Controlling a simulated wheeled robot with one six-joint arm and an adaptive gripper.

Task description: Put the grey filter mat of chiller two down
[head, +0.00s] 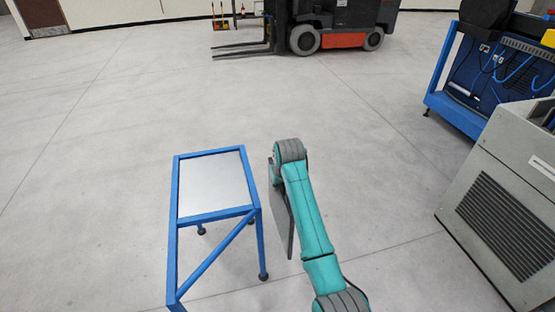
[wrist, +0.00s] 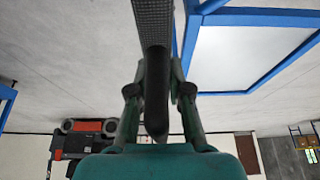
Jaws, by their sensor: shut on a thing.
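The grey filter mat (head: 283,212) is a thin, flat panel. In the head view it hangs upright and nearly edge-on, just right of the blue stand and partly behind my arm. In the wrist view the mat (wrist: 151,18) shows a fine mesh face and a dark rounded edge between the fingers. My gripper (wrist: 157,82) is shut on it; in the head view my arm hides the fingers. The blue stand (head: 213,184) has a flat pale top that is bare. It also shows at the upper right of the wrist view (wrist: 245,52).
A grey cabinet (head: 500,222) with a dark louvred panel stands at the right. A blue-framed machine (head: 490,75) is behind it. A forklift (head: 330,25) is at the back, forks pointing left. The floor between is clear.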

